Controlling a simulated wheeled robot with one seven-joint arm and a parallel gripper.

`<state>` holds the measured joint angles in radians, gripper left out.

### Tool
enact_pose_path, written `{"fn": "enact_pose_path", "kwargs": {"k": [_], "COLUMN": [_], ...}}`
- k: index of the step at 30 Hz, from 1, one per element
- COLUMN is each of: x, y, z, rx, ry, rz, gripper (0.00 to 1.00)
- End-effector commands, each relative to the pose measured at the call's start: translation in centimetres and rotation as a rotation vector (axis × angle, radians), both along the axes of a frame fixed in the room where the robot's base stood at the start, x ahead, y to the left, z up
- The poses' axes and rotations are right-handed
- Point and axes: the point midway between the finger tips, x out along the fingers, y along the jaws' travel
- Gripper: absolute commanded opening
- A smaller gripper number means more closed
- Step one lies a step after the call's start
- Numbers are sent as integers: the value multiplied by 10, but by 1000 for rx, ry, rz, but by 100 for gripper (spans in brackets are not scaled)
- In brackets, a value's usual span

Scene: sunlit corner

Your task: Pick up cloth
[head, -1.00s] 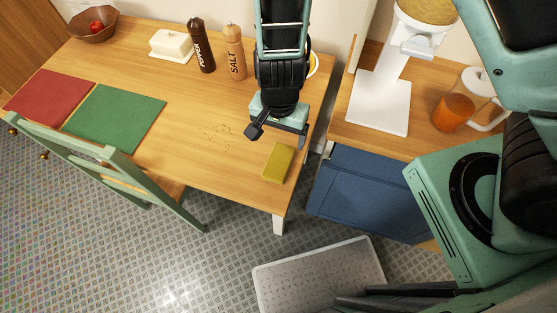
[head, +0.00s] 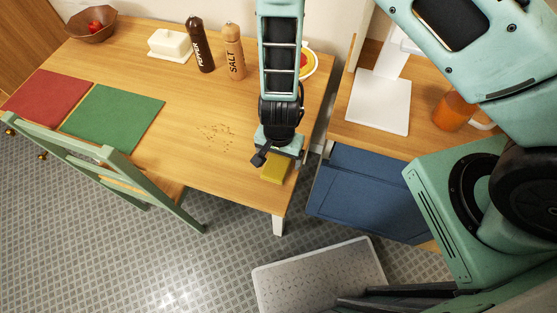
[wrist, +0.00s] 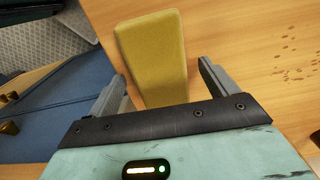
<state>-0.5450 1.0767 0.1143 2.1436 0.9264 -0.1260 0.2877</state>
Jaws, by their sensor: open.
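The cloth is a yellow-green folded block (head: 276,170) lying on the wooden table near its front right corner. In the wrist view the cloth (wrist: 153,58) lies between and ahead of the two fingers, its near end reaching in between them. My gripper (head: 277,162) is over the far part of the cloth in the head view and hides some of it. My gripper (wrist: 166,84) is open, with one finger on each side of the cloth and nothing held. I cannot tell how high the fingertips are above the table.
Crumbs (head: 215,132) lie on the table (head: 190,160) left of the cloth. Salt (head: 233,52) and pepper (head: 201,45) mills, a butter dish (head: 170,45) and a plate (head: 309,66) stand farther back. A blue-fronted cabinet (head: 365,195) is to the right. A green chair (head: 130,175) is at the front left.

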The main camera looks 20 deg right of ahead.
Motion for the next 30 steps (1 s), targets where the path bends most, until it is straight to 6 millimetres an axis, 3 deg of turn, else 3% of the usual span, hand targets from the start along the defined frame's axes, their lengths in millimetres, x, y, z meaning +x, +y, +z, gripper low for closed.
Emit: {"fn": "enact_pose_path", "kwargs": {"k": [6,11,12,23,30], "x": [0,0,0,0,1], "y": [0,0,0,0,1], "z": [0,0,0,6,47], "rx": [1,0,0,-1,1], "ry": [-1,0,0,-1,-6], "rz": [1,1,1,2,6], "gripper": [85,41,37,37,37]}}
